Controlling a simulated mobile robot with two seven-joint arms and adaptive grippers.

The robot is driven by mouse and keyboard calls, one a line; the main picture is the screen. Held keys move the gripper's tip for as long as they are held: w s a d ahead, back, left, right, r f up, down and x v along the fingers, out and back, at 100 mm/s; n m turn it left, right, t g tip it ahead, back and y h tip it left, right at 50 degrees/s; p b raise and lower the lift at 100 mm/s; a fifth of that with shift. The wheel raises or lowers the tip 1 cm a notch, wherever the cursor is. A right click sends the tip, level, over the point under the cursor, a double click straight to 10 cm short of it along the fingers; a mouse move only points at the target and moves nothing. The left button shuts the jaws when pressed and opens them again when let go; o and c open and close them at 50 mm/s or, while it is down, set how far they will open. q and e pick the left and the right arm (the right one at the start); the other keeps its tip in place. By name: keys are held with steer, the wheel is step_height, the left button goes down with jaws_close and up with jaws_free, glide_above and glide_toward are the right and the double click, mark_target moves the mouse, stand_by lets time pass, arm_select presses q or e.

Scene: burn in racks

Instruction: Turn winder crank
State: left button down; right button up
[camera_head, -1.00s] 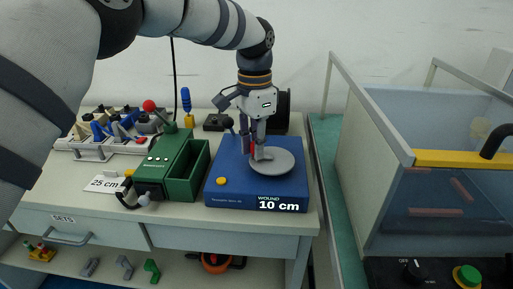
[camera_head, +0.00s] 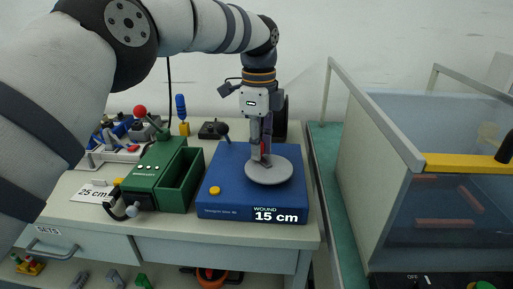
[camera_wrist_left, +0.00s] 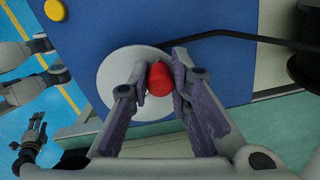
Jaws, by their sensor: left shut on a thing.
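The winder is a blue box (camera_head: 225,185) with a flat grey crank disc (camera_head: 270,177) on top. Its front display reads "WOUND 15 cm" (camera_head: 279,215). My left gripper (camera_head: 262,157) points down over the disc and is shut on the red crank knob (camera_wrist_left: 159,78), which shows between its fingertips (camera_wrist_left: 158,84) in the left wrist view. The knob stands near the disc's rim. A black strand (camera_wrist_left: 225,34) runs from the disc side towards a dark spool (camera_wrist_left: 306,66). A dark gripper, apparently my right one (camera_wrist_left: 32,138), shows small at the left of the wrist view.
A green box (camera_head: 170,175) with an open bin stands left of the winder, beside a "25 cm" card (camera_head: 92,193). A red-knobbed lever (camera_head: 140,112) and a blue-handled tool (camera_head: 181,110) stand behind. A clear-walled cabinet (camera_head: 440,190) is at the right.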

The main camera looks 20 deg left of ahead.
arm_select(q)
steer(key=shift+w+d+m, duration=0.15)
steer(key=shift+d+m, duration=0.05)
steer(key=shift+m, duration=0.6)
steer(key=c, duration=1.5)
jaws_free()
step_height(320, 180, up, 7)
steer(key=shift+r, duration=0.2)
